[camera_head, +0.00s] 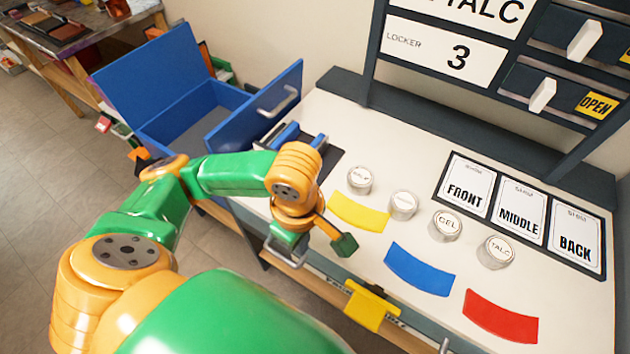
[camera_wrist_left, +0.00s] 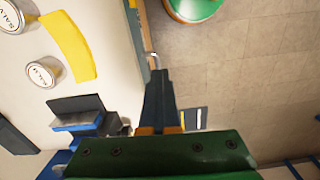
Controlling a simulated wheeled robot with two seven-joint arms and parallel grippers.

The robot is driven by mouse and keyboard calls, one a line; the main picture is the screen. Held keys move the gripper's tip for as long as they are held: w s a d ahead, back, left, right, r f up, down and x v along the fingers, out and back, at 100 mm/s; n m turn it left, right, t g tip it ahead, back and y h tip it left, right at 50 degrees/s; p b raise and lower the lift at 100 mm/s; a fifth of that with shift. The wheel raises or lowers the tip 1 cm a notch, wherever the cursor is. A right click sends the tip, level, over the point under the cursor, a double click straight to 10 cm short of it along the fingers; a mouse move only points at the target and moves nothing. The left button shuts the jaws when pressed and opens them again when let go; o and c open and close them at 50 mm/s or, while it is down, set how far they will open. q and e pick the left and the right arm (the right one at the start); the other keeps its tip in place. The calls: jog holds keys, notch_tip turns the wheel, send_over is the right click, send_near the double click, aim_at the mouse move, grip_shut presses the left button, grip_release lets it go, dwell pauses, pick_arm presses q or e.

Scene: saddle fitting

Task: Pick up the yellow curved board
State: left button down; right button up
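The yellow curved board (camera_head: 358,212) lies flat on the white worktop, in front of the two leftmost round tins. It also shows at the upper left of the left wrist view (camera_wrist_left: 68,47). My left gripper (camera_head: 287,256) is left of the board, over the worktop's front edge, and apart from it. In the left wrist view its dark fingers (camera_wrist_left: 160,95) look closed together with nothing between them. My right gripper is not in view.
A blue curved board (camera_head: 419,269) and a red one (camera_head: 501,316) lie to the right. Several tins, including GEL (camera_head: 445,225), stand behind the boards. A yellow bracket (camera_head: 370,307) sits at the front edge. An open blue box (camera_head: 190,110) stands left.

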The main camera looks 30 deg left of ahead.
pick_arm(q)
jog(key=c, duration=1.6)
grip_release()
jog(key=shift+c, duration=1.6)
grip_release()
jog(key=shift+r, duration=0.1)
